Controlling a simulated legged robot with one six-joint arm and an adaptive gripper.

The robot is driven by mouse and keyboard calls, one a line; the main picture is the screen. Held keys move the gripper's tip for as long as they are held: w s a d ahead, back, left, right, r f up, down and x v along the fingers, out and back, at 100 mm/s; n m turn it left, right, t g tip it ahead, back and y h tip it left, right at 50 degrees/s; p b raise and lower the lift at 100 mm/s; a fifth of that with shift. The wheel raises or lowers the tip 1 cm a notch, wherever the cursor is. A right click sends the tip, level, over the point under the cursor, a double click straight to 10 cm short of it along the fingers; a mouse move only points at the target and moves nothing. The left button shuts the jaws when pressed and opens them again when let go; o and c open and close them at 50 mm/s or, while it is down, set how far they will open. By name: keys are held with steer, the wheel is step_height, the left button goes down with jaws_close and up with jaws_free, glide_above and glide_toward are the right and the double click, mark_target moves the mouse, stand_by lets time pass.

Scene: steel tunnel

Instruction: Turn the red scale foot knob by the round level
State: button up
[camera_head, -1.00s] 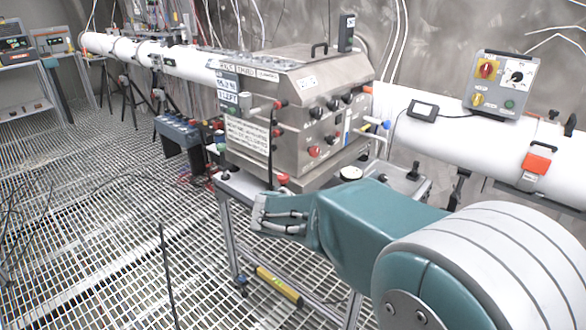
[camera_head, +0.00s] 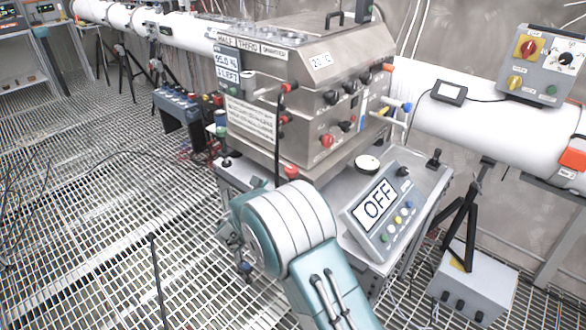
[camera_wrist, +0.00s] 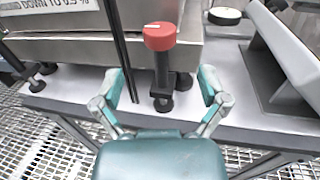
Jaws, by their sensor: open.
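The red scale foot knob (camera_wrist: 160,37) stands upright on a black stem at the table edge, with a white mark on its top. In the head view the knob (camera_head: 291,171) shows just above my arm, under the front corner of the steel box. My gripper (camera_wrist: 162,84) is open and empty. Its fingers are spread left and right, lower in the wrist view than the red cap and apart from it. In the head view my arm hides most of the gripper. The round level (camera_head: 367,163) is a white disc right of the knob; it also shows in the wrist view (camera_wrist: 224,16).
The steel box (camera_head: 300,95) stands over the knob. A grey panel reading OFF (camera_head: 378,205) stands right of the knob. A thin dark rod (camera_wrist: 122,50) rises close left of the knob. The grated floor (camera_head: 90,220) at left is mostly clear.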

mark_target(288, 174)
steer(key=x, duration=0.8)
steer(key=shift+w+a+f, duration=0.1)
steer(key=shift+a, duration=0.05)
steer(key=shift+w, duration=0.25)
steer(key=shift+d, duration=0.25)
steer(key=c, duration=1.2)
